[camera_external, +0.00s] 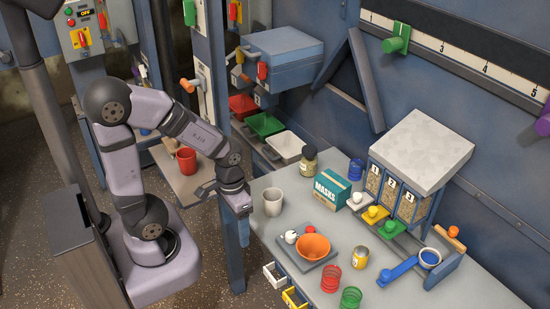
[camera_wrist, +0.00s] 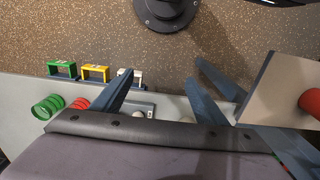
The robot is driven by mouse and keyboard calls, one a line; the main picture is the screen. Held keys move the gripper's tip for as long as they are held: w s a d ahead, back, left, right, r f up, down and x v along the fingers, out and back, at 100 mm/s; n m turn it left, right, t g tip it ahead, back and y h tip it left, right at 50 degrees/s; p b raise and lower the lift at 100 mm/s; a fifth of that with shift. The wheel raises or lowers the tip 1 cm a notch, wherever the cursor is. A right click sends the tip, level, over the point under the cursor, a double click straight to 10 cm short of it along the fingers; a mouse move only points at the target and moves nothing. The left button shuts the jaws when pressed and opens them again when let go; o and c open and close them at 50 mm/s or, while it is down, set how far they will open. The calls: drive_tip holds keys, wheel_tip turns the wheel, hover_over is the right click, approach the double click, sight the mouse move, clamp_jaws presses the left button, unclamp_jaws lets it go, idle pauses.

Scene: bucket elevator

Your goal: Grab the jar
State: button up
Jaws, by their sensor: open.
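The jar (camera_external: 308,162) stands upright on the grey table, toward the back, beside the teal MASKS box (camera_external: 331,190). It is see-through with a dark lid and holds something pale yellowish. My gripper (camera_external: 240,207) is over the table's left edge, to the left of and nearer than the jar, clearly apart from it. In the wrist view my gripper (camera_wrist: 163,78) shows two blue-grey fingers spread apart with nothing between them. The jar is not visible in the wrist view.
A pale cup (camera_external: 273,202) stands between my gripper and the jar. An orange bowl (camera_external: 312,246) on a scale, a yellow can (camera_external: 358,256), and red (camera_external: 331,280) and green coils (camera_external: 350,298) stand nearer. A dispenser (camera_external: 407,170) is right of the MASKS box.

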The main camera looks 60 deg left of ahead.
drive_tip(key=shift+c, duration=0.3)
drive_tip(key=r+t+b, duration=0.1)
drive_tip(key=t+b, duration=0.7)
drive_tip(key=t, duration=0.8)
hover_over(306, 150)
drive_tip(key=d, duration=0.1)
drive_tip(key=shift+s+y, duration=0.1)
drive_tip(key=shift+y, duration=0.2)
drive_tip(key=shift+a+r+t+h, duration=0.45)
drive_tip(key=shift+r+t+h, duration=0.15)
drive_tip(key=shift+t, duration=0.4)
drive_tip(key=shift+f+p, duration=0.35)
drive_tip(key=shift+f, duration=2.8)
drive_tip(key=shift+f, duration=0.3)
drive_tip(key=shift+w+d+f+p, duration=0.1)
drive_tip(key=shift+w+p, duration=0.2)
drive_tip(key=shift+w, duration=1.05)
drive_tip(key=shift+w+d+p, duration=0.1)
drive_tip(key=shift+w+p, duration=0.15)
drive_tip(key=shift+w, duration=1.05)
